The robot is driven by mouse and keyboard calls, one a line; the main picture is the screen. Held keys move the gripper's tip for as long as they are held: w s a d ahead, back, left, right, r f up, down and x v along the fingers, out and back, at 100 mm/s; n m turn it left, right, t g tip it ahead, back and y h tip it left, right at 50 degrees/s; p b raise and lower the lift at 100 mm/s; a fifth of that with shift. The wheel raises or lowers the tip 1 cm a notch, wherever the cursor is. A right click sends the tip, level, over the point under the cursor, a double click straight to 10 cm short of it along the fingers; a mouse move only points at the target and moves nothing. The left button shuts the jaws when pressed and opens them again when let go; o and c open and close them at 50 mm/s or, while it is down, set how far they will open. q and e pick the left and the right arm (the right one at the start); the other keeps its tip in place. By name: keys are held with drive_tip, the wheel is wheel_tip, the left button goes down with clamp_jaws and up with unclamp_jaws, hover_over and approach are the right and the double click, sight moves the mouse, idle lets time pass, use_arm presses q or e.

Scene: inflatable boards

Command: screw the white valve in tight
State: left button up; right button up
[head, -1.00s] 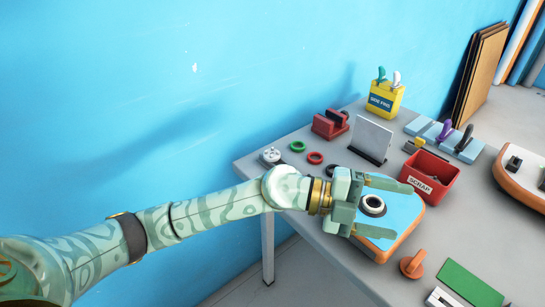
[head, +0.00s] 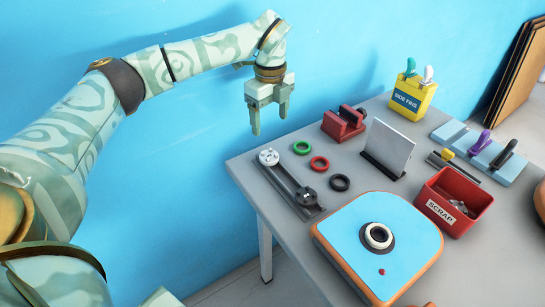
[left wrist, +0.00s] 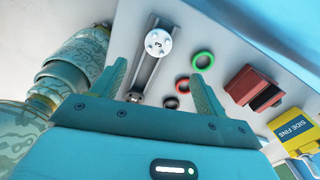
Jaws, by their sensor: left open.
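The white valve (head: 268,157) is a small round disc with dark marks, at the far end of a grey slotted rack (head: 286,184) near the table's left edge. It also shows in the left wrist view (left wrist: 158,43). A dark round piece (head: 306,195) sits at the rack's near end. The blue board (head: 345,225) with orange sides lies flat, and its socket, a white ring in a black collar (head: 378,236), is open and empty-looking. My left gripper (head: 270,122) is open and empty, pointing down above and behind the white valve. My right gripper is out of view.
Green (head: 301,147), red (head: 319,163) and black (head: 340,182) rings lie right of the rack. Behind them stand a red block (head: 343,124), a grey upright panel (head: 388,145) and a yellow fin box (head: 411,97). A red scrap bin (head: 437,212) stands right of the board.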

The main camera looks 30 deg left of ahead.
use_arm(q)
drive_tip(key=b, duration=0.1)
hover_over(270, 156)
drive_tip(key=f, duration=0.6)
drive_tip(key=shift+w, duration=0.35)
drive_tip(key=shift+s+f, duration=0.1)
drive_tip(key=shift+f, duration=0.25)
drive_tip(key=f+b, duration=0.2)
drive_tip(key=f, duration=0.3)
drive_tip(key=shift+s+b, duration=0.25)
drive_tip(key=shift+b, duration=0.15)
drive_tip(key=shift+r, duration=0.1)
drive_tip(key=shift+c, duration=0.6)
drive_tip(key=c, duration=0.9)
